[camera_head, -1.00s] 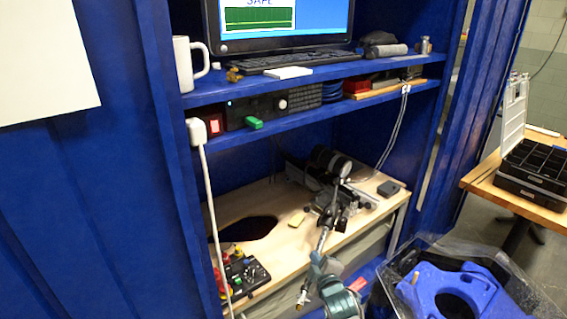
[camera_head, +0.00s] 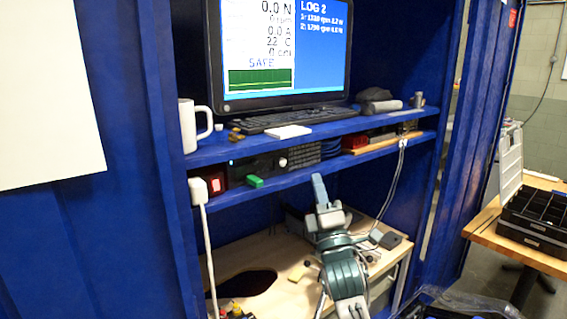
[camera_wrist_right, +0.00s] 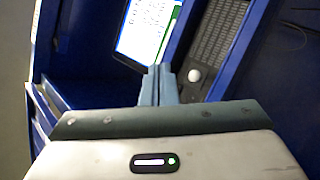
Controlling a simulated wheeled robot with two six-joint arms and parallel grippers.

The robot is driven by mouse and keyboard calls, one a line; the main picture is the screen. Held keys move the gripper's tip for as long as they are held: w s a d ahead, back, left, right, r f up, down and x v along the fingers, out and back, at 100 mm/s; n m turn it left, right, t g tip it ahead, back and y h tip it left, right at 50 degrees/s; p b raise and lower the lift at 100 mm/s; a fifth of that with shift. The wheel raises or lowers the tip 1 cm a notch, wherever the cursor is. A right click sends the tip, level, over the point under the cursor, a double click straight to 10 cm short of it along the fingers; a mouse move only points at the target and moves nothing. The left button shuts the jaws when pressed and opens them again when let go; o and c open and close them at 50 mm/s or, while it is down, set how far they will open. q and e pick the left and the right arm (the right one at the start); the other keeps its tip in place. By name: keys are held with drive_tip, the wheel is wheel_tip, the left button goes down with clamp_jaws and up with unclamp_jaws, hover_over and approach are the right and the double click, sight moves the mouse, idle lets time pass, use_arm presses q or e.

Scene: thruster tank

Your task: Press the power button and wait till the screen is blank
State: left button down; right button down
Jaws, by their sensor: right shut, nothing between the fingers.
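The monitor screen (camera_head: 280,50) is lit, with readings, the word SAFE, a green graph and a blue LOG 2 panel. It also shows in the right wrist view (camera_wrist_right: 150,28). A black computer unit (camera_head: 262,163) lies on the shelf below, with a round pale button (camera_head: 283,162) on its front. The button also shows in the right wrist view (camera_wrist_right: 194,75), right of the fingertips. My right gripper (camera_head: 318,180) is shut and empty, pointing up, below and right of the button in the head view. Its closed fingers (camera_wrist_right: 158,72) appear apart from it. My left gripper is not in view.
A red lit switch (camera_head: 217,184) and a green block (camera_head: 255,182) are at the lower shelf's left. A white mug (camera_head: 193,126) and keyboard (camera_head: 298,118) stand on the upper shelf. The shelf edge (camera_head: 300,176) lies close to my right gripper.

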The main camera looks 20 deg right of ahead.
sight(282, 162)
drive_tip(key=shift+s+r, duration=0.15)
drive_tip(key=shift+r, duration=0.2)
drive_tip(key=shift+w+a+b, duration=0.35)
drive_tip(key=shift+w+a, duration=0.2)
drive_tip(key=shift+w, duration=0.85)
drive_tip(key=shift+w+a+b, duration=0.4)
drive_tip(key=shift+w+a, duration=0.1)
drive_tip(key=shift+w, duration=0.9)
drive_tip(key=shift+w+a+b, duration=0.35)
drive_tip(key=shift+w+a, duration=0.2)
drive_tip(key=shift+w, duration=0.85)
drive_tip(key=shift+w+a, duration=0.15)
drive_tip(key=shift+w, duration=0.25)
